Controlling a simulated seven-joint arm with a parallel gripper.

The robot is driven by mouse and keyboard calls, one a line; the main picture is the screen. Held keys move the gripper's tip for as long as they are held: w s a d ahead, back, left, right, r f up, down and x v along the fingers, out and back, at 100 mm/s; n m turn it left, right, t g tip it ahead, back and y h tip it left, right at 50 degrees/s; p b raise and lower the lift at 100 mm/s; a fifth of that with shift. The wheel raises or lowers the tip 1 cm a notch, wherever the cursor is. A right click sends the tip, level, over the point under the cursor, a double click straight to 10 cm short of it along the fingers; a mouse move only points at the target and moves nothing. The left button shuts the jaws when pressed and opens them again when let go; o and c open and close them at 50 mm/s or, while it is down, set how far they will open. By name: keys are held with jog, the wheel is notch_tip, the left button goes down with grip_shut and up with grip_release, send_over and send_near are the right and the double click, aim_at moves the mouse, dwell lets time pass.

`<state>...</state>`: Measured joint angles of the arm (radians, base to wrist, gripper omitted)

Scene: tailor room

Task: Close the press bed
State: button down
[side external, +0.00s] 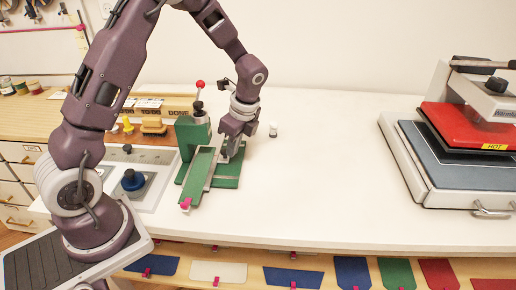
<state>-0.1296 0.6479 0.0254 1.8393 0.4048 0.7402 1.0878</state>
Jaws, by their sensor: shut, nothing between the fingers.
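The press (470,120) stands on the right of the table, with a red upper plate (470,125) marked HOT. Its press bed (440,170), a blue-grey pad in a white frame, sticks out toward the front from under the red plate. A metal handle (490,211) is on the bed's front edge. My gripper (231,153) is shut and empty, pointing down at the green fixture, far to the left of the press. Its fingertips are partly hidden, and I cannot tell whether they touch the fixture.
A green fixture (195,178) with a red-knobbed lever stands below my gripper. A small white object (273,130) stands to its right. The white table (320,180) is clear between fixture and press.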

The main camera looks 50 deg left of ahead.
jog(key=shift+s+a, duration=0.3)
jog(key=shift+s, duration=0.05)
jog(key=d, duration=0.1)
jog(key=w+d, duration=0.1)
jog(key=d, duration=0.1)
jog(key=shift+w+d+r, duration=0.2)
jog(key=shift+d+r, duration=0.1)
jog(key=shift+r, duration=0.05)
jog(key=s+d+r+n+t, duration=0.1)
jog(key=s+d+r+n, duration=0.1)
jog(key=r, duration=0.6)
jog(key=s+d+r+n, duration=0.1)
jog(key=s+d+r, duration=0.15)
jog(key=r, duration=0.55)
jog(key=s+d+r+n+t+h, duration=0.1)
jog(key=s+d+n+t, duration=0.1)
jog(key=s+n, duration=0.3)
jog(key=s+d+r+n+t+h, duration=0.2)
jog(key=s+n, duration=0.4)
jog(key=s, duration=0.6)
jog(key=shift+s+d+r+t, duration=0.25)
jog(key=shift+s+d+t, duration=0.2)
jog(key=shift+t, duration=0.35)
jog(key=shift+w, duration=0.1)
